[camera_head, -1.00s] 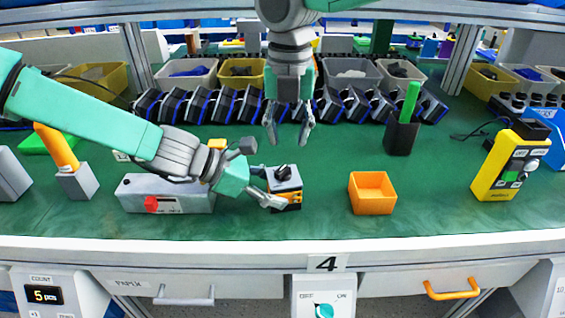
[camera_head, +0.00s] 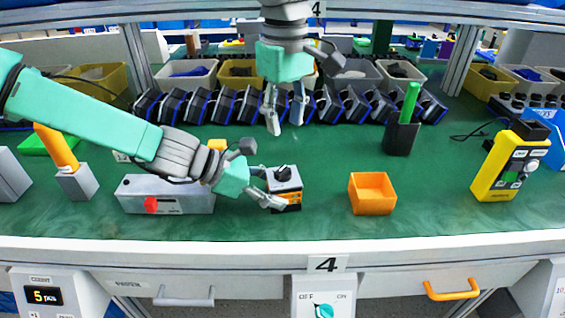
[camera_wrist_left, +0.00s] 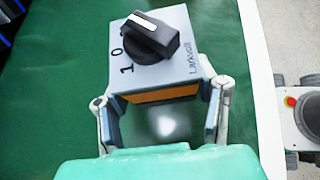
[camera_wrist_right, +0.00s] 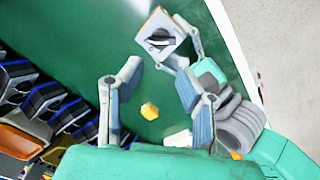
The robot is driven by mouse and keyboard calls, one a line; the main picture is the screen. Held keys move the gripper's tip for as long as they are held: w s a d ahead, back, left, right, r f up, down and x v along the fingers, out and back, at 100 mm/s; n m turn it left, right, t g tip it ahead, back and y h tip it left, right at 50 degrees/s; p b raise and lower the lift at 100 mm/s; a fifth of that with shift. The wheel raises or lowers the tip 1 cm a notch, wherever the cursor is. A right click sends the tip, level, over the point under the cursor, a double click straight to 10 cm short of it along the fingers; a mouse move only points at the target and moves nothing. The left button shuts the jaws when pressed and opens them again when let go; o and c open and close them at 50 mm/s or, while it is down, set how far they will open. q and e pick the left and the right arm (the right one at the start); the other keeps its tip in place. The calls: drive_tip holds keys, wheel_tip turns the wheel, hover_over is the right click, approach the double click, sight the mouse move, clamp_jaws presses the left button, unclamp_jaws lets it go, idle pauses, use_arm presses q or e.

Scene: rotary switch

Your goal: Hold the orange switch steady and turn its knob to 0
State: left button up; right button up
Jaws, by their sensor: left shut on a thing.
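The orange switch (camera_head: 284,187) has a grey top with a black knob (camera_wrist_left: 151,38) and stands on the green table. My left gripper (camera_head: 268,187) is shut on its sides from the left, with a finger on each side in the left wrist view. The marks 0 and 1 show beside the knob there; the knob's white line lies near its upper-left end, away from both marks. My right gripper (camera_head: 284,122) is open and empty, above and behind the switch. The right wrist view shows its spread fingers (camera_wrist_right: 157,70), with the switch (camera_wrist_right: 160,39) beyond them.
An orange open box (camera_head: 372,194) stands right of the switch, and a grey box with a red knob (camera_head: 166,196) stands to its left. A yellow control box (camera_head: 508,165) is at the right. Several black devices (camera_head: 220,105) line the back.

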sight(283, 167)
drive_tip(key=f+m, duration=0.3)
drive_tip(key=m, duration=0.2)
drive_tip(key=f+m, duration=0.3)
drive_tip(key=m, duration=0.2)
drive_tip(key=f+m, duration=0.4)
drive_tip(key=m, duration=0.1)
drive_tip(key=shift+a, duration=0.2)
clamp_jaws()
